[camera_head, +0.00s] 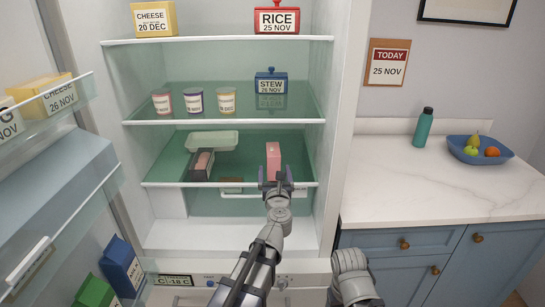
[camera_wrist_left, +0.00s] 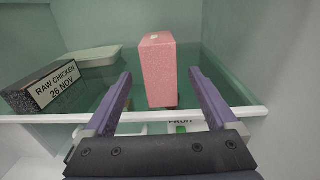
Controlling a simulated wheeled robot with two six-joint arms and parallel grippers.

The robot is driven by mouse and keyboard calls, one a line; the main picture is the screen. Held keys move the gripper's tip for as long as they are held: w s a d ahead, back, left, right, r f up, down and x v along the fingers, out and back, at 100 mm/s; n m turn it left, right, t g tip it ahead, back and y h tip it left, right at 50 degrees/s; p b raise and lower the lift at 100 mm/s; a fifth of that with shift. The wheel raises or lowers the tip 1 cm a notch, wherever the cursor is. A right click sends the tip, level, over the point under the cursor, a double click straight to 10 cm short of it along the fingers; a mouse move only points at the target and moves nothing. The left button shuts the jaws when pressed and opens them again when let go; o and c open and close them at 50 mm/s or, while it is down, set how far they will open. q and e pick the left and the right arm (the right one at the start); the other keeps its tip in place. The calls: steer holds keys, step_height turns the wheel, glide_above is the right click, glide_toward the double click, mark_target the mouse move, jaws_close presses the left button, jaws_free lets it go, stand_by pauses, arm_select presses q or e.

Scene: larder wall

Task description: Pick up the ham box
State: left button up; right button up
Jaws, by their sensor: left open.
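A pink box (camera_head: 273,157), which I take to be the ham box, stands upright on the lower glass shelf (camera_head: 234,160) of the fridge, near its front edge. I can read no label on it. In the left wrist view the pink box (camera_wrist_left: 158,72) stands ahead, between the lines of the two fingers. My left gripper (camera_head: 276,178) is open and empty at the shelf's front edge, just short of the box. The same gripper (camera_wrist_left: 160,80) shows its two purple fingers apart. My right gripper is not in view; only a grey part of that arm shows.
A raw chicken pack (camera_wrist_left: 45,87) and a pale green lidded tray (camera_head: 213,140) are left of the box. A blue stew pot (camera_head: 271,83) and several small cups (camera_head: 194,100) stand on the shelf above. The open fridge door (camera_head: 50,200) is at left.

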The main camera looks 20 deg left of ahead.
arm_select(q)
steer(key=shift+x, duration=4)
steer(key=shift+s, duration=0.1)
jaws_close()
